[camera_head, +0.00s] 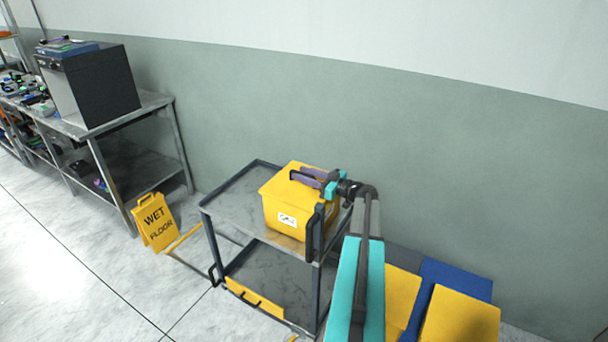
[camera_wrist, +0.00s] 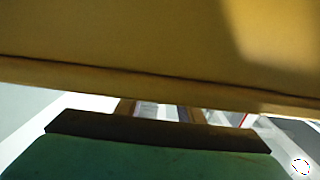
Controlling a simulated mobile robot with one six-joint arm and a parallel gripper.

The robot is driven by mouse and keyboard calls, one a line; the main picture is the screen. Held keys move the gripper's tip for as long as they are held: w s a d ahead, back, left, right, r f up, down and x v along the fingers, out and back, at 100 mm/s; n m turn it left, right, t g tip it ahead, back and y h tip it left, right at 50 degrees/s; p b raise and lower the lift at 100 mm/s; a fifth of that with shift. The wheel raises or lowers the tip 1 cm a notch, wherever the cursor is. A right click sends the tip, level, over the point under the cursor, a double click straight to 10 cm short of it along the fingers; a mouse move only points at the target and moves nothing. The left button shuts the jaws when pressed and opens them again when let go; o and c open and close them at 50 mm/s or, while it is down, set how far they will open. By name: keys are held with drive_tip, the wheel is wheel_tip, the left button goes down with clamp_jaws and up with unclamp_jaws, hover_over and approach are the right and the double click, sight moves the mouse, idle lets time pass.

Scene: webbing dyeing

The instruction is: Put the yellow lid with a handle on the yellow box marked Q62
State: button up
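The yellow box (camera_head: 281,214) stands on the top shelf of a grey cart in the head view. Its front has a white label whose print is too small to read. The yellow lid (camera_head: 284,181) covers the box top, and its dark handle (camera_head: 300,179) stands up from it. I cannot tell whether the lid sits fully flush. My gripper (camera_head: 314,178) is at the handle, reaching in from the right with its purple fingers. Its grip on the handle is unclear. In the wrist view a large yellow surface (camera_wrist: 150,45) fills the top and hides the fingertips.
The cart (camera_head: 236,207) has free room left of the box. A yellow panel (camera_head: 255,297) shows at its lower shelf. A wet floor sign (camera_head: 155,222) stands to the left. A metal bench (camera_head: 128,115) and the wall (camera_head: 400,120) lie behind.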

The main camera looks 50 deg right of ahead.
drive_tip(key=b+v, duration=0.3)
drive_tip(key=v, duration=1)
drive_tip(key=shift+s, duration=0.2)
drive_tip(key=shift+s, duration=0.1)
